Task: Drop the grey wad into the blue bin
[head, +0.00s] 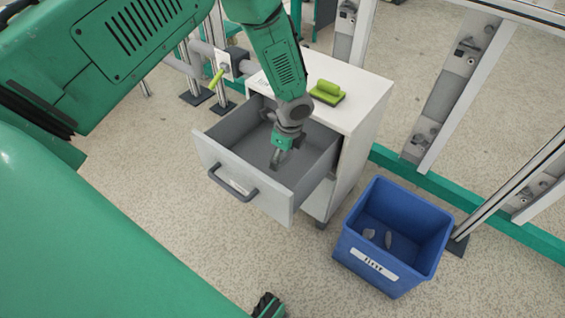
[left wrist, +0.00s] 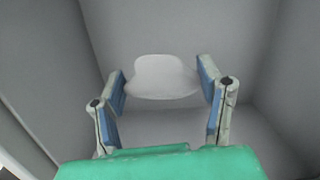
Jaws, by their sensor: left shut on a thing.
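The grey wad (left wrist: 160,76) shows in the left wrist view as a pale, rounded lump between the two fingers. My left gripper (head: 275,160) reaches down into the open grey drawer (head: 226,168) and is shut on the wad. In the head view I cannot make the wad out clearly against the gripper and drawer. The blue bin (head: 364,266) stands on the floor to the right of the drawer, open at the top, with a white label on its front. Two small grey pieces (head: 388,240) lie inside it.
The white cabinet (head: 345,165) holds the pulled-out drawer, whose walls surround my left gripper. A lime-green brush (head: 327,92) lies on the cabinet top. Metal posts and a green floor rail (head: 452,197) stand behind the bin.

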